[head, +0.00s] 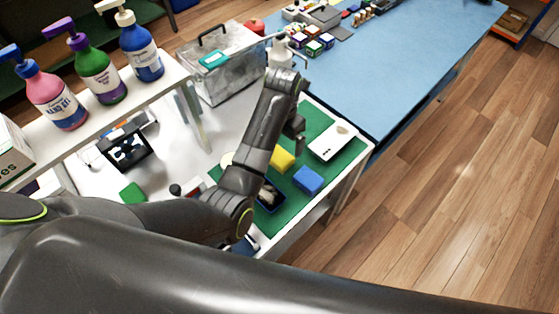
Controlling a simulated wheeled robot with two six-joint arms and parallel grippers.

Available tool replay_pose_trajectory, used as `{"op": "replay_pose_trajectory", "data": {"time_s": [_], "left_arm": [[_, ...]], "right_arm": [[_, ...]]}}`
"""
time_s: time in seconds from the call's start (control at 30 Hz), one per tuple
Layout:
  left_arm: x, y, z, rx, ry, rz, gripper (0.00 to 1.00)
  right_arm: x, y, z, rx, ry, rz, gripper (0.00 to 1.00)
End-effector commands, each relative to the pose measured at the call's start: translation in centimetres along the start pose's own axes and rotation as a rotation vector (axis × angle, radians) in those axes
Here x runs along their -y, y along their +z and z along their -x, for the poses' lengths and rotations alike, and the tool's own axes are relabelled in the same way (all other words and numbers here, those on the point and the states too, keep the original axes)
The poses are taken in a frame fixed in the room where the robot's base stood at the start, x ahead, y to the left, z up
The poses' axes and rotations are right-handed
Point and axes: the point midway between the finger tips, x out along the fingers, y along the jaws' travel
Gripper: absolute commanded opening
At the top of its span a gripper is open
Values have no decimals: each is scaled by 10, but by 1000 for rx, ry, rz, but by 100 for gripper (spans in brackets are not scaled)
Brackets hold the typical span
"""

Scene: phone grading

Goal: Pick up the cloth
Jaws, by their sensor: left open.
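A small yellow block-like piece (282,159) and a blue one (308,179) lie on the green mat (322,118). A flat green piece (132,193) lies on the white table further left. I cannot tell for sure which of these is the cloth. My left gripper (299,142) hangs above the mat, just beyond the yellow piece and left of a white device. It is open and looks empty. My left arm hides part of the mat and table. My right gripper is not in view.
The white flat device (333,139) lies on the mat's right side. A dark tray (270,196) sits beside my arm. A grey case (222,75) stands behind, and pump bottles (97,68) stand on a raised shelf at left. The blue table (400,70) has clear room.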

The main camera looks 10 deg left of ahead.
Motion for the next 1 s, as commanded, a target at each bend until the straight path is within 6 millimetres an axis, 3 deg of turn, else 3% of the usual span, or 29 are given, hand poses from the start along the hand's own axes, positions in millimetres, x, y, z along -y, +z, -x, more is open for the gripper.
{"op": "replay_pose_trajectory", "data": {"time_s": [0.13, 0.27, 0.37, 0.63, 0.8, 1.0], "left_arm": [[0, -1, -27, -4, -1, 0, 96], [0, -1, -44, -1, -1, 0, 96], [0, 0, -51, 0, 0, 0, 96], [-5, -4, -72, -3, 0, 0, 96], [-6, -5, -94, -2, 0, -1, 96], [-6, -5, -104, 1, 0, 0, 96]], "right_arm": [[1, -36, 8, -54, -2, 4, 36], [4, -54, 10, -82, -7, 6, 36], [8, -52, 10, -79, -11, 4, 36], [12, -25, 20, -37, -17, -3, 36], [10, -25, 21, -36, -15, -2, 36], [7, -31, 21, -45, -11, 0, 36]]}}
